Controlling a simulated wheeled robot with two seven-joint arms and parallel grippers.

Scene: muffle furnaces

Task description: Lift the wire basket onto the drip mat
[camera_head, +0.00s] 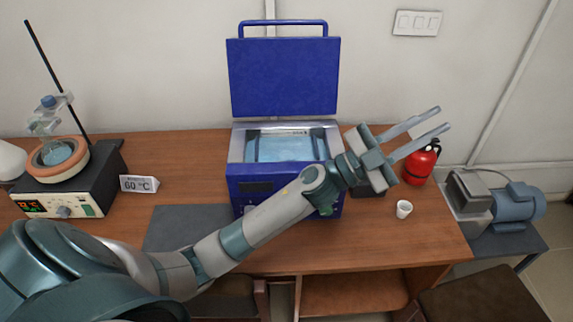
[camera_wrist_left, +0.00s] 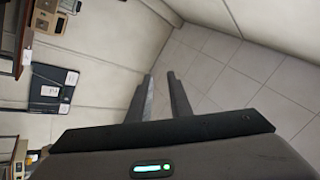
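The blue water bath (camera_head: 283,75) stands at the back middle of the table with its lid raised. Pale blue water shows in its open tank. Dark upright parts at the left (camera_head: 253,148) and right of the tank look like the wire basket's ends; its mesh is too small to make out. The grey drip mat (camera_head: 185,226) lies flat and bare on the table left of the bath, partly behind my left arm. My left gripper (camera_head: 443,117) is open and empty, right of the bath and high above the table. Its spread fingers show in the left wrist view (camera_wrist_left: 160,85). My right gripper is out of view.
My left forearm crosses in front of the bath. A white cup (camera_head: 404,209) and a red extinguisher (camera_head: 422,163) are on the right. A rotary evaporator-like heater (camera_head: 65,190) and a 60 °C sign (camera_head: 139,184) stand left. A pump (camera_head: 512,205) sits beyond the table's right edge.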

